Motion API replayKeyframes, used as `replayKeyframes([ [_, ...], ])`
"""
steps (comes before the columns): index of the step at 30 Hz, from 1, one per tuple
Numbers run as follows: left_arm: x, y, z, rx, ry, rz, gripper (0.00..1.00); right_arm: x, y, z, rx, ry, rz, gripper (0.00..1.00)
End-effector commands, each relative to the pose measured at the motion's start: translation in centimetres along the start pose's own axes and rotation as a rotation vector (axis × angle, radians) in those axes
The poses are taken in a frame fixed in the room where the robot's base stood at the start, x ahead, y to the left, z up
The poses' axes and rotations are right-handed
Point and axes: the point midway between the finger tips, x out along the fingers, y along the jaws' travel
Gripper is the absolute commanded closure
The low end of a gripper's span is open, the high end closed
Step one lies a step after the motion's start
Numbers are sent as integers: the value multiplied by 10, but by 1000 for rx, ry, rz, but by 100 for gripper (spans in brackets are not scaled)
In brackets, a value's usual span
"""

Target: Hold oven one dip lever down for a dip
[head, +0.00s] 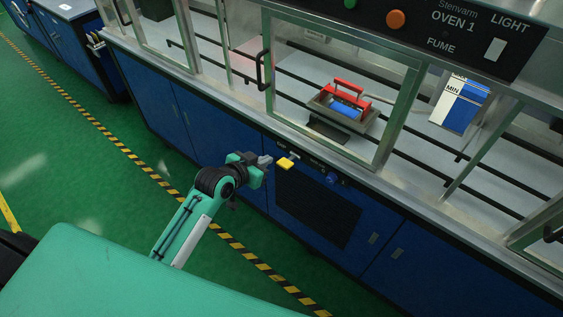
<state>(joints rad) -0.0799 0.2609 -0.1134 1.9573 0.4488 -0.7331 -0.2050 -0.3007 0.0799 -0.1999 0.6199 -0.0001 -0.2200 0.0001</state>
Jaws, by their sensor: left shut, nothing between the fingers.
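The dip lever appears to be the yellow-tipped lever (286,163) that sticks out from the blue cabinet front, just under the bench edge, below the Oven 1 hood. My left gripper (267,160) is shut and empty. Its fingertips point right and are just left of the yellow tip in the picture; I cannot tell whether they touch it. Behind the glass above, a grey tray (318,106) holds a blue item (345,109), with a red handled frame (348,90) over it. My right gripper is out of view.
The Oven 1 panel (440,30) has green and orange buttons and a light switch. A glass sash (390,112) closes the front. A blue-and-white MIN gauge (459,104) stands at the right. Green floor with a striped line (110,137) is clear at the left.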

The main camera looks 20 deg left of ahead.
Motion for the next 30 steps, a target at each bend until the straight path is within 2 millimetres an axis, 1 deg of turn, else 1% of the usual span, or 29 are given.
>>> replayKeyframes([
  [5, 7, 0, -1, -2, -1, 0, 100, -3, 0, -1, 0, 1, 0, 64],
  [8, 20, 0, -2, -2, 1, 0, 100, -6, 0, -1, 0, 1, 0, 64],
  [18, 77, 1, -2, -3, -1, 1, 100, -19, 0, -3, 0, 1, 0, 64],
  [23, 100, 0, -2, -1, 0, 0, 100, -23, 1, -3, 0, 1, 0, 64],
  [27, 105, 0, 21, -2, -4, -1, 100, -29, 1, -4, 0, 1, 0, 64],
  [30, 108, 0, 31, 0, -2, 0, 100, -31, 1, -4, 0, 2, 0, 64],
])
